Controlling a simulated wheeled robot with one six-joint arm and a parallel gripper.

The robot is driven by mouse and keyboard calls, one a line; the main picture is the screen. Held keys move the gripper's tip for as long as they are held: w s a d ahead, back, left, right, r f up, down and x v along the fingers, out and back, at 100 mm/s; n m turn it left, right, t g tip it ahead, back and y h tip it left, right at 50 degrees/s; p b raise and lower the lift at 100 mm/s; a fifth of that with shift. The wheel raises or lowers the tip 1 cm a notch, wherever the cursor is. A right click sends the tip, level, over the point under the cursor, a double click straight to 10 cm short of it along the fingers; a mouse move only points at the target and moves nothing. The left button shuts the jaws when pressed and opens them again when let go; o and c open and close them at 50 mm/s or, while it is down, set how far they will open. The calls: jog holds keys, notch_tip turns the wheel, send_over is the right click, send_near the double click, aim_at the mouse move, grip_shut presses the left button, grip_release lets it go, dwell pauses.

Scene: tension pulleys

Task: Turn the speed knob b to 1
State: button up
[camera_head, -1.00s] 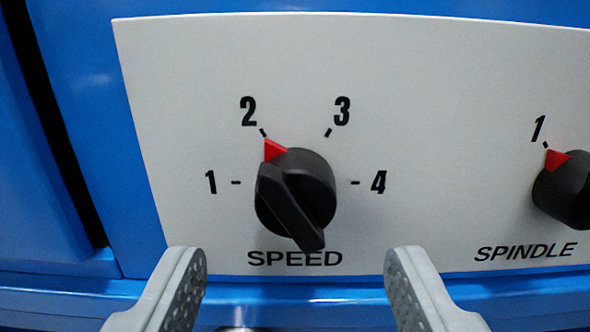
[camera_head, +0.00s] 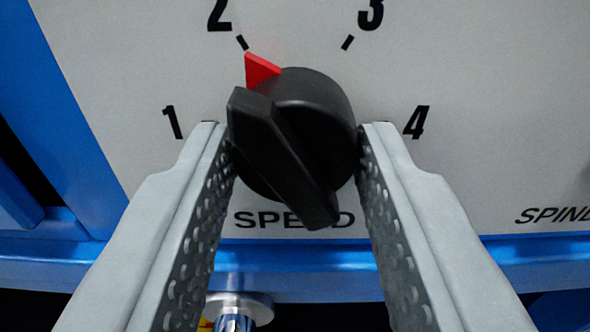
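The black speed knob (camera_head: 290,140) stands out from the grey-white panel, above the partly covered word SPEED. Its red pointer (camera_head: 260,70) aims up and left at the 2 mark. The printed 1 (camera_head: 172,122) is to the left, the 2 (camera_head: 219,14) upper left, the 3 (camera_head: 371,13) upper right and the 4 (camera_head: 416,122) right. My gripper (camera_head: 293,140) is open, with one grey finger on each side of the knob. The fingertips are very close to the knob's sides; I cannot tell whether they touch it.
The panel (camera_head: 480,90) is set in a blue machine body (camera_head: 90,130). A blue ledge (camera_head: 300,262) runs below the panel, with a round metal fitting (camera_head: 240,305) under it. The SPINDLE label (camera_head: 553,215) is cut off at the right edge.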

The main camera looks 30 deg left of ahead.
jog(key=shift+n, duration=0.4)
jog(key=n, duration=0.5)
jog(key=shift+n, duration=0.3)
jog(key=n, duration=0.5)
jog(key=shift+d, duration=0.1)
jog(key=shift+n, duration=0.4)
jog(key=o, duration=1)
jog(key=v, duration=1.7)
